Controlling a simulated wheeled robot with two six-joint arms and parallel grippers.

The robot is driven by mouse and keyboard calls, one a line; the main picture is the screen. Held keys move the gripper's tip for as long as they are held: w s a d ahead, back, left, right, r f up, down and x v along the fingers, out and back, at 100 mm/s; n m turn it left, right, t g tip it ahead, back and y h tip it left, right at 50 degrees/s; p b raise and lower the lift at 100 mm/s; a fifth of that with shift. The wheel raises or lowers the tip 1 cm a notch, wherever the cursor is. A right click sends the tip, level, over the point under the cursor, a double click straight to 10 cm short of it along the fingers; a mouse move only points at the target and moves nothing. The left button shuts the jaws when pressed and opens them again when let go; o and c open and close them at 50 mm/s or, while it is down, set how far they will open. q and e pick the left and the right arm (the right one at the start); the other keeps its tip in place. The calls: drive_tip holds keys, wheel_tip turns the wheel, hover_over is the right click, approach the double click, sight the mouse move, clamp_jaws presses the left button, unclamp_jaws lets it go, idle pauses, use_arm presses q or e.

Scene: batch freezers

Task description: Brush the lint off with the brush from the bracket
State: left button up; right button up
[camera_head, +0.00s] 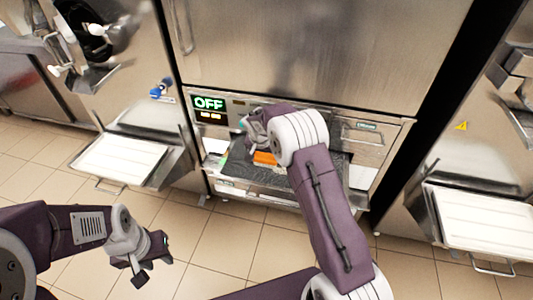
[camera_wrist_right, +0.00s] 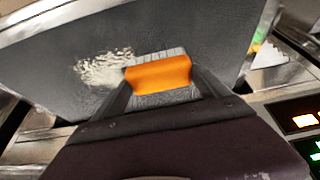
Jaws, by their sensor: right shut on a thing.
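The brush has an orange handle (camera_wrist_right: 158,73) and pale bristles. My right gripper (camera_wrist_right: 163,82) is shut on it, with one finger at each end of the handle. In the head view the orange handle (camera_head: 264,158) shows just below the right wrist. A whitish patch of lint (camera_wrist_right: 105,68) lies on the dark grey mesh panel (camera_wrist_right: 205,25), beside the left end of the brush. I cannot tell whether the bristles touch the panel. The panel (camera_head: 238,165) is partly hidden by my right arm in the head view. My left gripper (camera_head: 152,268) is open and empty above the floor.
The panel sits low in the front of a steel freezer (camera_head: 320,50) with a green OFF display (camera_head: 209,103). White trays stick out from the machines at left (camera_head: 120,160) and right (camera_head: 475,218). The tiled floor (camera_head: 225,240) in front is clear.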

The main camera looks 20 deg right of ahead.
drive_tip(key=shift+s+d+f+b, duration=0.1)
drive_tip(key=shift+s+d+b, duration=0.1)
drive_tip(key=shift+s+d, duration=0.3)
drive_tip(key=shift+s+d+f+b, duration=0.1)
drive_tip(key=shift+s+d+b, duration=0.1)
drive_tip(key=shift+d, duration=0.45)
drive_tip(key=shift+s+d, duration=0.35)
drive_tip(key=shift+d, duration=0.1)
drive_tip(key=shift+s+d+r, duration=0.1)
drive_tip(key=shift+s+d, duration=0.25)
drive_tip(key=shift+d, duration=0.2)
drive_tip(key=shift+s+d, duration=0.3)
drive_tip(key=shift+d, duration=0.25)
drive_tip(key=shift+s+d, duration=0.2)
drive_tip(key=shift+d, duration=0.15)
drive_tip(key=shift+s+d, duration=0.1)
